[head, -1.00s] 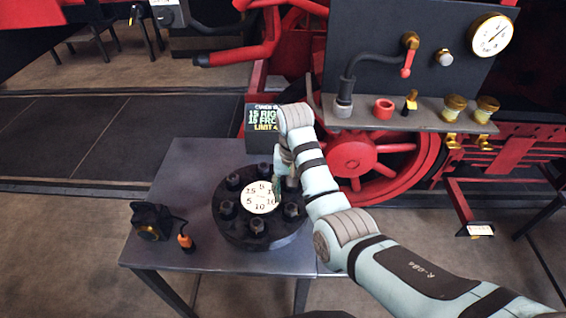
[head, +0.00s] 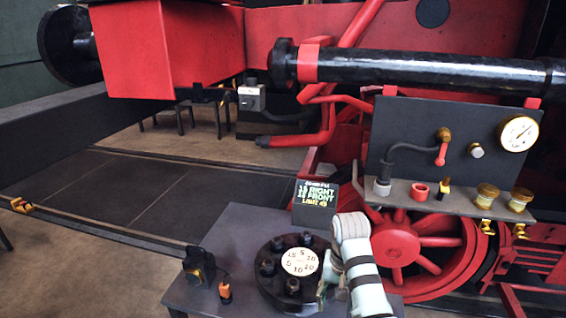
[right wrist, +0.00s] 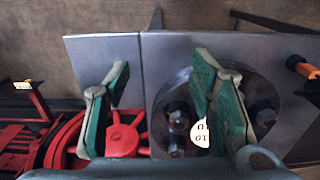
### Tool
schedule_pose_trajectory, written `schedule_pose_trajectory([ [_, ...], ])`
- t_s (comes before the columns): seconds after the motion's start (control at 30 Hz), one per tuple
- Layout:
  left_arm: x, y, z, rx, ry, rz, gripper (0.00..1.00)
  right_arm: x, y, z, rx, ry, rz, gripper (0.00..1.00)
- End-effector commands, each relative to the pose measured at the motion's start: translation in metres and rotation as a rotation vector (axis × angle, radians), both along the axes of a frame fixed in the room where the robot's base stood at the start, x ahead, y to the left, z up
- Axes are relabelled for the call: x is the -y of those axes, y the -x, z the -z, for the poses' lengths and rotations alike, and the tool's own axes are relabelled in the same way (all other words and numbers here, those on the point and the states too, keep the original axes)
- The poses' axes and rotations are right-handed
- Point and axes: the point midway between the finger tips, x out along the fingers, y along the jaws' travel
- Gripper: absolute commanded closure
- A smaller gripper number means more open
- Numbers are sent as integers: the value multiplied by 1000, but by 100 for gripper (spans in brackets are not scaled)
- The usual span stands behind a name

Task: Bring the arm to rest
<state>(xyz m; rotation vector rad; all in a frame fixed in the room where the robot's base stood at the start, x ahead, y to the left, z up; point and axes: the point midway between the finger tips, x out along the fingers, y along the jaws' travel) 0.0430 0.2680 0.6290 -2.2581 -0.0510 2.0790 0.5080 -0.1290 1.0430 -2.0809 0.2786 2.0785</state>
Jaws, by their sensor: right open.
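My right arm comes in at the lower right of the head view, with its wrist raised beside the black round flange (head: 272,292). My right gripper (head: 324,284) is at the flange's right edge, partly hidden by the wrist. In the right wrist view my right gripper (right wrist: 160,68) is open, its green finger pads wide apart with nothing held between them. One finger overlaps the flange (right wrist: 181,83) in that view; I cannot tell whether it touches. The flange has several dark nuts and a white numbered dial (head: 300,262). My left gripper is not in view.
The flange stands on a grey table (head: 225,240) with a small black device (head: 199,265), an orange-topped item (head: 225,291) and a sign (head: 315,203). Behind are a shelf (head: 455,203) with fittings, a gauge (head: 517,134) and a red wheel (head: 398,243). Dark floor lies open at left.

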Motion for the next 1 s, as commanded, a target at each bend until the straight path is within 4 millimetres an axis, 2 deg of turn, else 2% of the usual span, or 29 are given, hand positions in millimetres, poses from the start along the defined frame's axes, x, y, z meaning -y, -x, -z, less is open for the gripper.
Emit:
schedule_pose_trajectory([
  [0.07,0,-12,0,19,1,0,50,0,0,1,0,0,1,50],
  [0.13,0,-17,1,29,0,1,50,2,3,15,-3,0,-3,50],
  [0.37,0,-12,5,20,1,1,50,10,9,58,4,-2,-16,50],
  [0.57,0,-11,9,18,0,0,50,17,23,111,8,-4,-35,50],
  [0.77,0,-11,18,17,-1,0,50,31,59,200,17,-2,-70,50],
  [0.83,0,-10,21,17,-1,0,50,37,80,238,21,0,-87,50],
  [0.87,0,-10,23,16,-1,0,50,41,92,256,22,1,-94,50],
  [0.97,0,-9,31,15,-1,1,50,57,148,324,26,8,-124,50],
  [1.0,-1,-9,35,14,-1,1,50,66,178,354,29,13,-141,50],
])
